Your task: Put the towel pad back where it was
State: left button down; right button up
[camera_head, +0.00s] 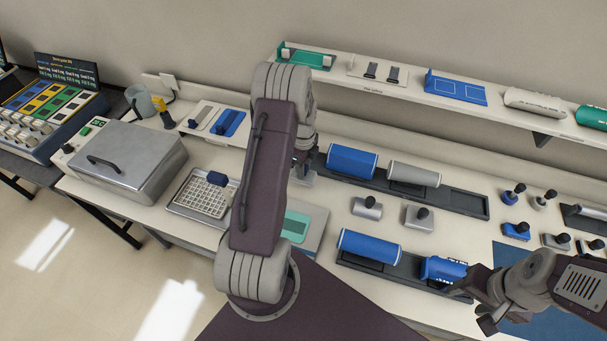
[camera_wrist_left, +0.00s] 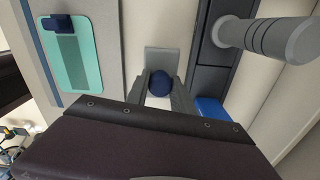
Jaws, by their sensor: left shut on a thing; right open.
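My left gripper (camera_wrist_left: 160,88) is shut on a dark blue round knob (camera_wrist_left: 160,82) in the left wrist view. The knob sits on a small flat grey pad (camera_wrist_left: 161,60), which looks like the towel pad. In the head view my left gripper (camera_head: 304,166) is partly hidden behind my arm, beside the rear roller tray. A teal pad (camera_wrist_left: 71,56) with a dark blue block lies on a light board left of the held pad; it also shows in the head view (camera_head: 294,226).
The rear tray (camera_head: 462,201) holds a blue roller (camera_head: 351,161) and a grey roller (camera_head: 414,174). Another blue roller (camera_head: 370,246) lies in the front tray. Two grey knobbed blocks (camera_head: 418,217) stand between the trays. A shelf (camera_head: 400,90) runs along the wall.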

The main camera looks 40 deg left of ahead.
pick_arm(q)
jog(key=f, duration=0.2)
jog(key=f+p, duration=0.1)
jog(key=shift+w+d+f, duration=0.1)
jog(key=shift+d+f, duration=0.1)
jog(key=shift+f, duration=0.15)
jog(key=shift+a+f, duration=0.1)
jog(key=shift+a, duration=0.05)
jog(key=shift+f+b, duration=0.15)
jog(key=shift+b, duration=0.15)
jog(key=c, duration=1.1)
grip_release()
